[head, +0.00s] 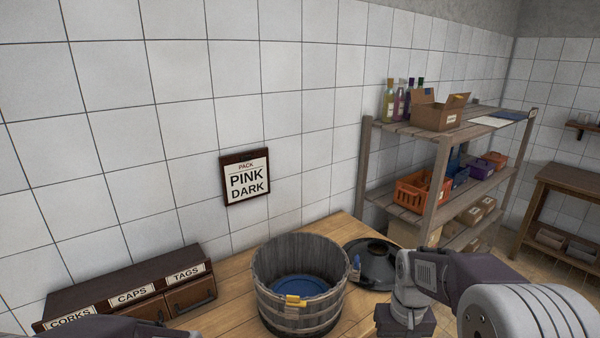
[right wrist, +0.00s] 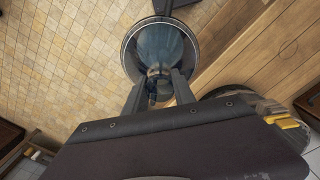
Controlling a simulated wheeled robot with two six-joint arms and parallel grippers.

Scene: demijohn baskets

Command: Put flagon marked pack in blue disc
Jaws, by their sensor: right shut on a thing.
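My right gripper (right wrist: 160,90) is shut on the neck of a grey-blue glass flagon (right wrist: 160,45) with a dark rim, in the right wrist view. No tag on it can be made out. In the head view my right arm hides this flagon or it is out of frame. The blue disc (head: 298,287) lies inside a round wooden tub (head: 272,312) with a yellow tag at its front rim. A wall sign (head: 246,180) reads PACK, PINK DARK. My left gripper is outside the frames.
A drawer cabinet (head: 140,270) labelled CORKS, CAPS, TAGS is at the left. A shelf rack (head: 436,190) with bottles and crates stands at the back right. Tiled floor (right wrist: 60,70) shows beside the table.

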